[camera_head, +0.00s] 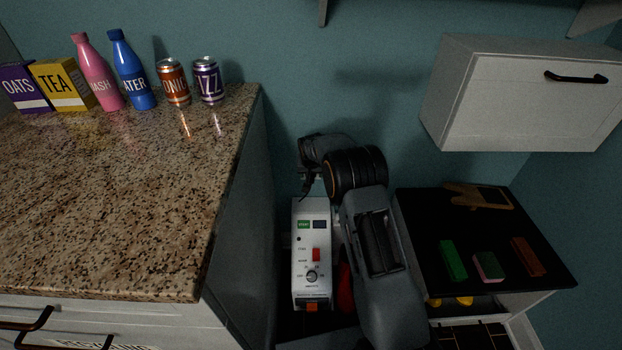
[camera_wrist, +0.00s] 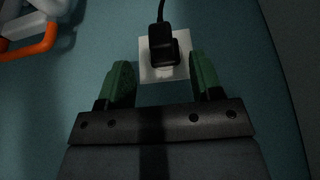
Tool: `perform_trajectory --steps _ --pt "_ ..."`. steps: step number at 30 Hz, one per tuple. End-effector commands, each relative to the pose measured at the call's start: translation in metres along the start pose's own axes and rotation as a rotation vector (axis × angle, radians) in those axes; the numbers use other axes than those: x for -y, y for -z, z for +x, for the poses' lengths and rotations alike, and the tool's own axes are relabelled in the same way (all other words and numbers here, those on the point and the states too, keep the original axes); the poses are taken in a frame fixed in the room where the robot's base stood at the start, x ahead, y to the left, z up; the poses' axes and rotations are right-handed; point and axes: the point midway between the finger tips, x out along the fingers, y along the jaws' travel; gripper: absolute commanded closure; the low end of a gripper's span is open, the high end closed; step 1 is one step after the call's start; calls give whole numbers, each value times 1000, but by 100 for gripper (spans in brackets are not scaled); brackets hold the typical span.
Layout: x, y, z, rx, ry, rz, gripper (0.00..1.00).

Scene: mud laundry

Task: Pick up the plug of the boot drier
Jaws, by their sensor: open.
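A black plug (camera_wrist: 163,45) sits in a white wall socket (camera_wrist: 146,70) in the wrist view, its dark cable running to the top edge. I cannot see where the cable ends, so the boot drier is not identifiable. My gripper (camera_wrist: 161,72) is open, with one green finger on each side of the socket's lower part. The plug lies between and slightly beyond the fingertips, with no visible contact. In the head view, my arm hides the plug and socket.
A silver control box (camera_head: 312,240) stands below my arm. A granite counter (camera_head: 110,190) with bottles, boxes and cans is at left. A black-topped unit (camera_head: 420,225) with sponges is at right, below a white wall cabinet (camera_head: 500,95). An orange-edged object (camera_wrist: 35,45) lies upper left in the wrist view.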

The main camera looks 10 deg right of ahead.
Motion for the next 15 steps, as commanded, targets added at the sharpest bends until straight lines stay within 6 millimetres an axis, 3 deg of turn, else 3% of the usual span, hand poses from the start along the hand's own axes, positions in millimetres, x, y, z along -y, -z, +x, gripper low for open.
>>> perform_trajectory --steps 5,15 --pt "0 -1 11 1 0 0 40" --pt "1 -1 52 0 0 1 40"
